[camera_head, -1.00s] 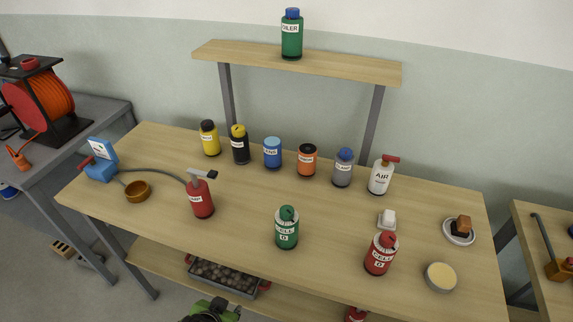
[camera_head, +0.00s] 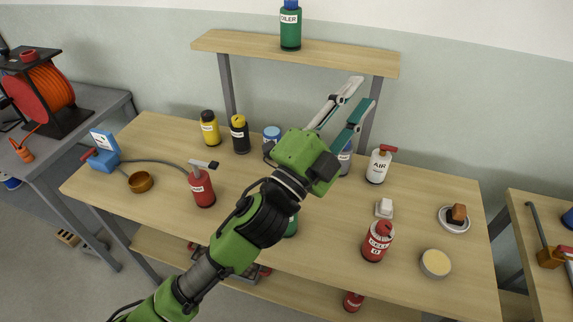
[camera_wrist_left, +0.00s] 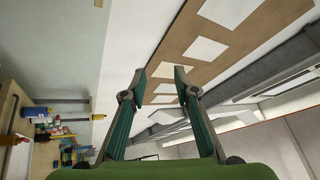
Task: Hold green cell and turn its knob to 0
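The green cell (camera_head: 291,228) stands on the wooden table near its front middle in the head view. My left arm covers most of it, and its knob is hidden. My left gripper (camera_head: 357,101) is raised above the table in front of the back shelf, with its fingers apart and nothing between them. The left wrist view also shows both fingers (camera_wrist_left: 160,88) spread and empty, facing the wall and ceiling. My right gripper is in neither view.
A red cell (camera_head: 377,242) stands right of the green one, near a white block (camera_head: 384,208) and a round tin (camera_head: 435,263). Several bottles line the back, including a white AIR bottle (camera_head: 378,165). A red extinguisher-like bottle (camera_head: 202,188) stands left. A shelf (camera_head: 350,65) rises behind.

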